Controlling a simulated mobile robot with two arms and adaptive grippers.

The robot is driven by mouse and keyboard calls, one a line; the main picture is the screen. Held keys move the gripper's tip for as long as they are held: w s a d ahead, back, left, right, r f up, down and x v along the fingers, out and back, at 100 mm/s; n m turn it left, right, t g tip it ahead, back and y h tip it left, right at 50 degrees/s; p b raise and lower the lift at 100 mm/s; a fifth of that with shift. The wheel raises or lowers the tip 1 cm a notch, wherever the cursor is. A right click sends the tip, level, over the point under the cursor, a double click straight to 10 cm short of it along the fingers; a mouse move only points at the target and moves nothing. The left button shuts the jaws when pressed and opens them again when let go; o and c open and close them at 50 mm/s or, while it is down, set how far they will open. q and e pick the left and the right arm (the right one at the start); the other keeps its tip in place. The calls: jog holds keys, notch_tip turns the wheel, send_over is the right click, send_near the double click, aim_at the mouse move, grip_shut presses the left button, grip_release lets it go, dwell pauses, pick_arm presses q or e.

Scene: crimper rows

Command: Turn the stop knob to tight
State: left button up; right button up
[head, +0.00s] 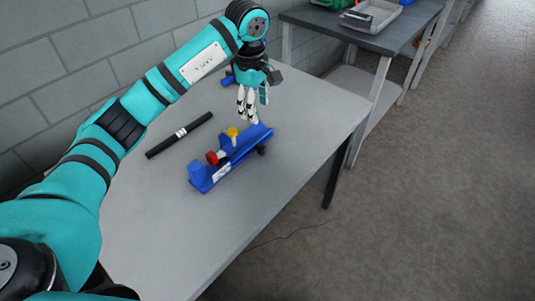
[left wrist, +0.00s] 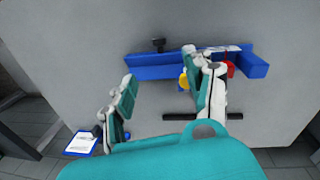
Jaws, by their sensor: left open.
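A blue crimper fixture (head: 232,162) lies on the grey table, with a white label at its near end. It carries a red knob (head: 212,158), a yellow knob (head: 232,132) and a black knob (head: 262,150); I cannot tell which is the stop knob. In the left wrist view the fixture (left wrist: 150,71) runs across the upper middle, with the black knob (left wrist: 158,45) on its upper side and the yellow knob (left wrist: 183,79) partly hidden by a finger. My left gripper (head: 249,118) is open and empty over the fixture's far end. The right gripper is not in view.
A black rod (head: 180,135) with a white label lies left of the fixture. A small blue object (head: 228,79) is behind my left gripper. A block wall (head: 75,60) borders the table. Another bench (head: 345,36) with trays stands beyond. The near table (head: 170,235) is clear.

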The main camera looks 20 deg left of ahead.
pick_arm(q)
send_near(263, 146)
jog(key=f, duration=0.6)
jog(key=f+p, duration=0.1)
jog(key=f, duration=0.3)
jog(key=shift+w+f, duration=0.1)
jog(key=shift+w, duration=0.15)
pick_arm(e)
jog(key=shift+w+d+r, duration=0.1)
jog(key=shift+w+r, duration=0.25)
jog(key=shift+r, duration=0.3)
pick_arm(q)
grip_shut()
jog(key=shift+w+f+g+y+b, duration=0.2)
jog(key=shift+g+y+b, duration=0.1)
jog(key=shift+g+b, duration=0.75)
jog(key=shift+r+g+b, duration=0.15)
jog(key=shift+g+b, duration=0.1)
jog(key=shift+b, duration=0.25)
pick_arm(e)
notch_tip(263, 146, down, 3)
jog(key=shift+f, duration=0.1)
